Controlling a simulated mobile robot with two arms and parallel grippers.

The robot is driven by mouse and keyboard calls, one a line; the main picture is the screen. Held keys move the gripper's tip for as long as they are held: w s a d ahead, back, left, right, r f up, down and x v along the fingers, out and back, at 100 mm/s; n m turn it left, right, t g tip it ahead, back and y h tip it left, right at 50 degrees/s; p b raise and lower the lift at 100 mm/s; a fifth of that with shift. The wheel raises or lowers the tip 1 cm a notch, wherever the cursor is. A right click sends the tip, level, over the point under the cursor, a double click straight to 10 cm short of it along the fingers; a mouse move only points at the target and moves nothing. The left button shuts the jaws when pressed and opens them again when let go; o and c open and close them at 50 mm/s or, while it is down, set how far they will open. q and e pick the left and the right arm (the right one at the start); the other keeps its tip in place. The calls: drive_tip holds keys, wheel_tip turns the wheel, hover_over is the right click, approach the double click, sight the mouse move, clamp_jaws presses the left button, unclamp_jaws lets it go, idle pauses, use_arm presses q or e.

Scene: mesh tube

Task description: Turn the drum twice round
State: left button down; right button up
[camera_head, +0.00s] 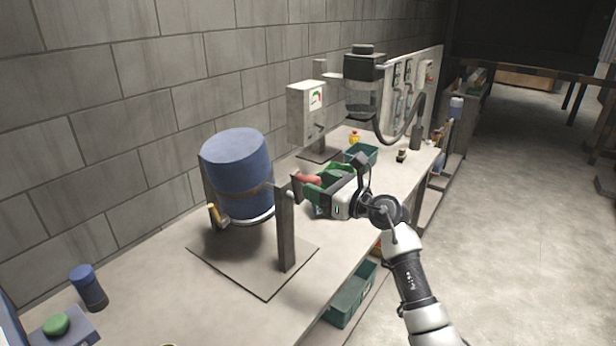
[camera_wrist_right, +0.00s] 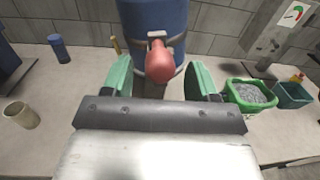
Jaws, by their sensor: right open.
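The blue drum (camera_head: 238,172) hangs tilted in a grey stand on the bench, with a metal band around it. A red handle (camera_head: 308,179) sticks out from the stand's near post. My right gripper (camera_head: 318,186) is at this handle, with its green fingers open. In the right wrist view, the red handle (camera_wrist_right: 160,62) lies between the two open fingers of the gripper (camera_wrist_right: 160,78), with gaps on both sides. The drum (camera_wrist_right: 150,25) stands behind it. My left gripper does not show in either view.
A green bin of grey material (camera_wrist_right: 250,94) and a teal bin (camera_wrist_right: 292,95) stand to the right in the wrist view. A blue cylinder (camera_head: 88,287) and a box with a green button (camera_head: 57,324) are at the front left. A gauge box (camera_head: 306,112) stands behind.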

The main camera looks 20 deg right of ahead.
drive_tip(key=shift+x, duration=1.7)
clamp_jaws()
